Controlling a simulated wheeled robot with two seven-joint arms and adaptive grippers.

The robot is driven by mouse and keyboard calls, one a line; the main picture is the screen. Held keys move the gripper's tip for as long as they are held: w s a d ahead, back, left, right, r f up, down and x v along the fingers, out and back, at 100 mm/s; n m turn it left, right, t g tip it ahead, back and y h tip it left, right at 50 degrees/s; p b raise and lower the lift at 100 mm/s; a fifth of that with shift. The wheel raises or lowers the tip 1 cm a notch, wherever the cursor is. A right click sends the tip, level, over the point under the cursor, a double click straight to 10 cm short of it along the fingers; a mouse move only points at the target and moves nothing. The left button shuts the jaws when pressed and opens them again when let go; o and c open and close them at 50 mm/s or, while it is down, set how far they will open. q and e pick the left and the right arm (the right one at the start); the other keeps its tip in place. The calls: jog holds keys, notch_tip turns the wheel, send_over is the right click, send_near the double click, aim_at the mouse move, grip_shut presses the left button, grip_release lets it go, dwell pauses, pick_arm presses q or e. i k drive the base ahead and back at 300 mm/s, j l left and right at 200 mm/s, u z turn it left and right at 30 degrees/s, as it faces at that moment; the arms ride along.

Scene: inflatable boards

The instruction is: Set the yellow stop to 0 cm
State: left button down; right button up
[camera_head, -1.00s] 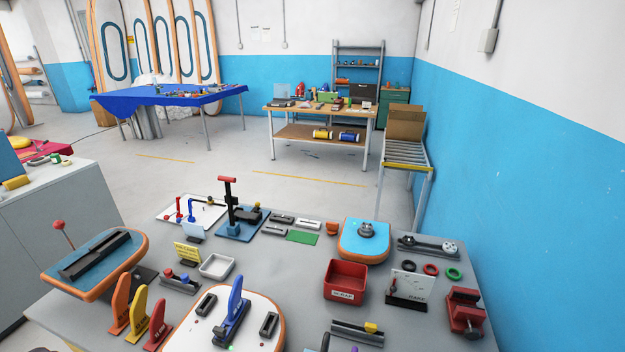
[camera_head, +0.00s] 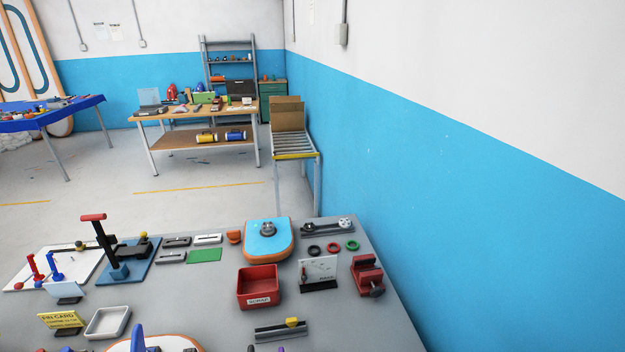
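The yellow stop (camera_head: 292,322) is a small yellow block on a dark grey rail (camera_head: 275,333) near the front of the grey table. It sits toward the right end of the rail. Any scale marks on the rail are too small to read. Neither of my grippers shows in the head view.
A red scrap bin (camera_head: 258,287) stands just behind the rail. A red vise (camera_head: 368,275) and a clear stand with a card (camera_head: 318,273) are to the right. A white tray (camera_head: 107,322) lies to the left. Bare grey tabletop (camera_head: 365,325) is right of the rail.

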aim_at(80, 246)
jog(key=l+u, duration=0.1)
jog(key=u, duration=0.35)
jog(key=l+u, duration=0.1)
jog(key=u, duration=0.4)
jog(key=k+u, duration=0.1)
jog(key=u, duration=0.35)
jog(key=l+u, duration=0.15)
jog(key=u, duration=0.35)
jog(key=j+z, duration=0.25)
jog(key=j, duration=0.45)
jog(key=j+z, duration=0.25)
jog(key=j, duration=0.45)
